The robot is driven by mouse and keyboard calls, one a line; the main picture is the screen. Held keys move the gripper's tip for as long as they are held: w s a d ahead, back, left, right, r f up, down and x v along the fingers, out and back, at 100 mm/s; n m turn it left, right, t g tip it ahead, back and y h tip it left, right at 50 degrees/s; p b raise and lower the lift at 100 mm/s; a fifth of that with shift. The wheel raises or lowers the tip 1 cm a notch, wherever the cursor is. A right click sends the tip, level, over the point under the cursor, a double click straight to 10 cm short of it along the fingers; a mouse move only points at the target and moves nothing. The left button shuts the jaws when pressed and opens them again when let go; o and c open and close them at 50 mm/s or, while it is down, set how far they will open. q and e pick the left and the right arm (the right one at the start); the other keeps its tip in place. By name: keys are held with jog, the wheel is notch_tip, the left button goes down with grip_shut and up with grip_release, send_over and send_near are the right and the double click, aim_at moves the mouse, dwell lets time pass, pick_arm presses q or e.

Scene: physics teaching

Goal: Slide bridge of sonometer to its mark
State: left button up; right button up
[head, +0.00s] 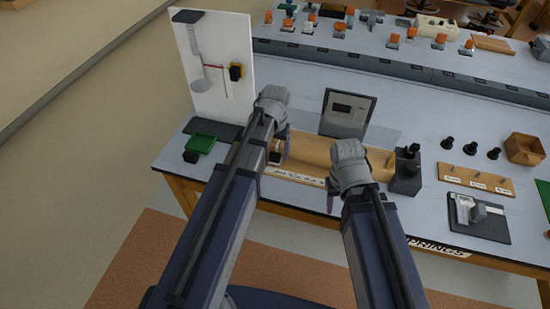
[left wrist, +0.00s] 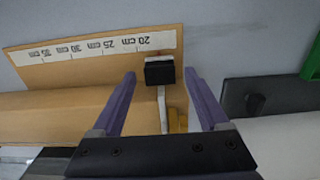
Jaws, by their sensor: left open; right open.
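The sonometer is a long wooden box (head: 313,158) on the near bench, with a printed cm scale strip along its front. The scale (left wrist: 95,46) shows upside down in the left wrist view, reading 20 to 35 cm. The bridge, a small black block (left wrist: 159,72) with a pale edge, stands by the 20 cm end. My left gripper (head: 284,139) is over the sonometer's left part; in its wrist view the open purple fingers (left wrist: 160,76) lie either side of the bridge, with gaps showing. My right gripper (head: 338,196) is at the sonometer's front, its fingers partly hidden. I cannot make out the target mark.
A dark framed panel (head: 347,112) stands behind the sonometer. A black block with a knob (head: 406,172) is at its right end. Several black weights and a wooden box (head: 524,148) lie further right.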

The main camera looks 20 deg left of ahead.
pick_arm(q)
jog(key=shift+f, duration=0.25)
grip_shut()
dwell(0.5)
dwell(0.9)
